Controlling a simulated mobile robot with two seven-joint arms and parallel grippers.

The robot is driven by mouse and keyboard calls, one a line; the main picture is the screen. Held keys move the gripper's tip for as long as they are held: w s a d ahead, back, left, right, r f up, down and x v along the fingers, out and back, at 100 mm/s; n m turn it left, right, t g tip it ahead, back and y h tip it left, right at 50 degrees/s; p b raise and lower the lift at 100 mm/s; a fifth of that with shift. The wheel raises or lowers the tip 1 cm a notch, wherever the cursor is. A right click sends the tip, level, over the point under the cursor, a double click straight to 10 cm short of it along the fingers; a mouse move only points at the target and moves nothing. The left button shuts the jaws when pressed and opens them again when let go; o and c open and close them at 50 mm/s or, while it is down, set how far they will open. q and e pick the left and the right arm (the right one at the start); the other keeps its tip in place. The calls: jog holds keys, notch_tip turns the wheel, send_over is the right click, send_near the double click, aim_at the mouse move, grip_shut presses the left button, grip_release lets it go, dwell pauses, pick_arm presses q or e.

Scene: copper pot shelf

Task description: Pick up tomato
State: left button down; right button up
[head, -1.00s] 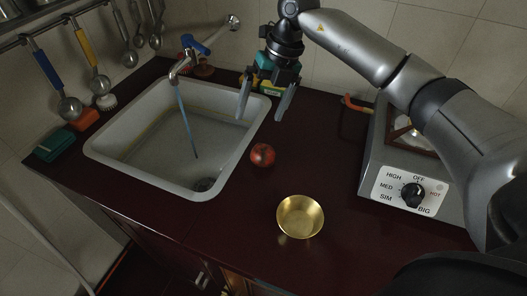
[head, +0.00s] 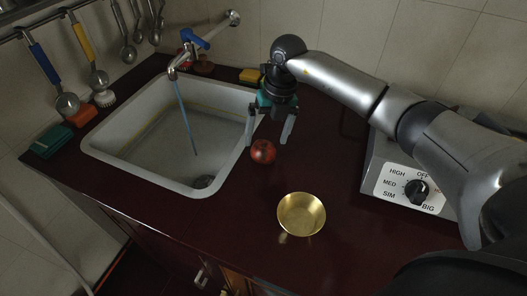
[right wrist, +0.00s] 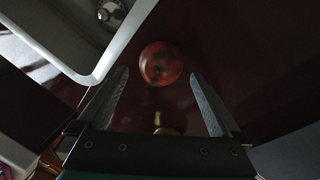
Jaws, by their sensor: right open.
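The red tomato (head: 263,151) sits on the dark red counter, just right of the sink's edge. My right gripper (head: 267,139) is open and empty, its fingers pointing down above and close to the tomato in the head view. In the right wrist view the tomato (right wrist: 160,64) lies ahead of the two spread fingertips (right wrist: 158,75), roughly midway between them, and nothing is held. Whether a finger touches it cannot be told. My left gripper is not in view.
A white sink (head: 104,151) with running water is left of the tomato. A brass bowl (head: 301,214) stands on the counter nearer the front. A stove with a knob (head: 416,190) is at right. The counter between bowl and stove is clear.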

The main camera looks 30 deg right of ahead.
aim_at(265, 144)
jog(key=f, duration=0.4)
jog(key=shift+w+a, duration=0.15)
jog(key=shift+a, duration=0.15)
jog(key=shift+c, duration=0.2)
jog(key=c, duration=1.3)
jog(key=shift+r, duration=0.15)
